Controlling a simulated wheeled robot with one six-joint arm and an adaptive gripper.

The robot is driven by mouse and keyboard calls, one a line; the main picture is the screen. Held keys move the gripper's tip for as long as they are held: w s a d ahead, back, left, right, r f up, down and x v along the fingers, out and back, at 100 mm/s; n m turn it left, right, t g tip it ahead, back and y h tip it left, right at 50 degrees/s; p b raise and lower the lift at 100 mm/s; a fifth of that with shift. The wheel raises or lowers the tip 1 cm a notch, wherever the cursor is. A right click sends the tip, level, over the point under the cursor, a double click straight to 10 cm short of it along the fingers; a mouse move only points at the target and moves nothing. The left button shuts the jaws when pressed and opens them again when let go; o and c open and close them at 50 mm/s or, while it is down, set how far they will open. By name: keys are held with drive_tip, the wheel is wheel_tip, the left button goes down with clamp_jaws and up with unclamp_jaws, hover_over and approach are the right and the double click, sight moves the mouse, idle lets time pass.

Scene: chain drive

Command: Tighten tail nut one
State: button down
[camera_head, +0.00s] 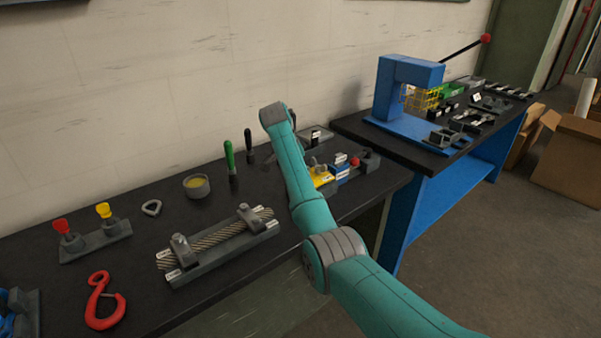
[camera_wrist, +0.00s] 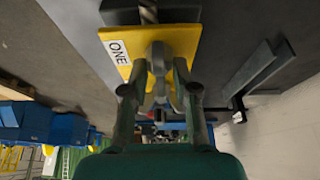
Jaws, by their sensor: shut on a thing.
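In the wrist view, a yellow block (camera_wrist: 180,45) carries a white label reading ONE, with a dark block and a threaded or ribbed rod beyond it. A grey nut-like piece, tail nut one (camera_wrist: 158,58), stands in front of the yellow block. My gripper (camera_wrist: 160,82) has its two fingers on either side of this piece and is shut on it. The contact faces are partly hidden. In the head view, part of the yellow block (camera_head: 321,177) shows just right of my teal arm. My gripper and the nut cannot be made out there.
A wire rope with clamps on a grey base (camera_head: 228,248) lies left of my arm. A red hook (camera_head: 103,301), a round tin (camera_head: 196,186) and a green-handled tool (camera_head: 229,158) are on the dark bench. A blue press (camera_head: 408,85) stands on the right bench.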

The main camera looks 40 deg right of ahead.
drive_tip(key=shift+r, duration=0.15)
drive_tip(key=c, duration=1.2)
unclamp_jaws()
drive_tip(key=shift+c, duration=0.2)
drive_tip(key=shift+v, duration=3.7)
